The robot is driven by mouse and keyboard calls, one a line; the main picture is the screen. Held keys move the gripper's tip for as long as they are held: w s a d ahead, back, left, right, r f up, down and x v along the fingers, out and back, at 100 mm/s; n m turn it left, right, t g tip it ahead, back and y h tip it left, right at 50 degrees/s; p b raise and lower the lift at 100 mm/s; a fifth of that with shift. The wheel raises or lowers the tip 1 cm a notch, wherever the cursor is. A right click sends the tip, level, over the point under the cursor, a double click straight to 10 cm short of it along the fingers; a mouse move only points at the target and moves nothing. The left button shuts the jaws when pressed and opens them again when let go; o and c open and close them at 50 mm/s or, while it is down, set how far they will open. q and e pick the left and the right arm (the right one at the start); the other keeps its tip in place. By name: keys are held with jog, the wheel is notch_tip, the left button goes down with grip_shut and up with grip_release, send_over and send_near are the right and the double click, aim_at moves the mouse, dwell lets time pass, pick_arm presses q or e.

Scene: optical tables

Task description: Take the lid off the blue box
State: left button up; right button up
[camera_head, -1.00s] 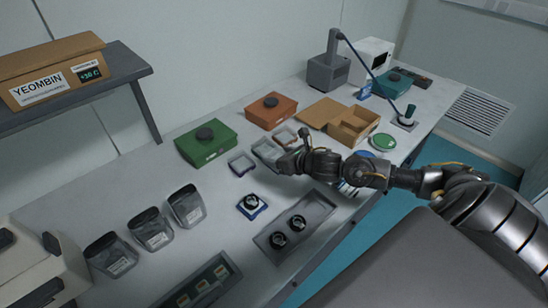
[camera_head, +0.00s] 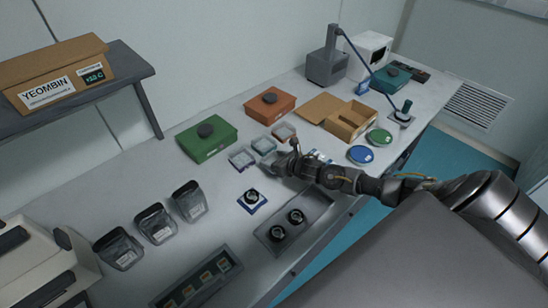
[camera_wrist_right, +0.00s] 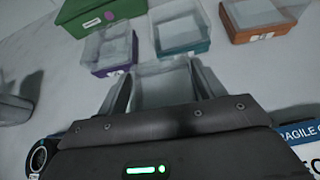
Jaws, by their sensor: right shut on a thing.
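My right gripper (camera_head: 277,168) is low over the table, in front of a row of small clear boxes. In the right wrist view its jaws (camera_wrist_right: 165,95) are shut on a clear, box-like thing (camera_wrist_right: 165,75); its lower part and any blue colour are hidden. Beyond it stand clear boxes with a purple base (camera_wrist_right: 110,68), a teal base (camera_wrist_right: 182,48) and an orange base (camera_wrist_right: 262,33). A larger blue-green box (camera_head: 391,79) with a dark top stands at the far end of the table. I cannot tell which one is the blue box. My left gripper is out of view.
A green box (camera_head: 207,143) and an orange box (camera_head: 270,108) stand behind. A blue disc (camera_head: 360,155) and green disc (camera_head: 379,138) lie right of the gripper. A grey tray (camera_head: 318,211) and a blue-based round part (camera_head: 251,201) are nearer.

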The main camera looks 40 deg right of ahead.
jog(key=shift+f, duration=0.2)
jog(key=o, duration=1.7)
jog(key=shift+c, duration=0.2)
jog(key=shift+r, duration=0.15)
jog(key=shift+r, duration=0.15)
jog(key=b+v, duration=0.2)
jog(key=v, duration=0.9)
jog(key=shift+s+b, duration=0.2)
jog(key=shift+b, duration=0.1)
jog(key=shift+s+r, duration=0.15)
jog(key=shift+s, duration=0.1)
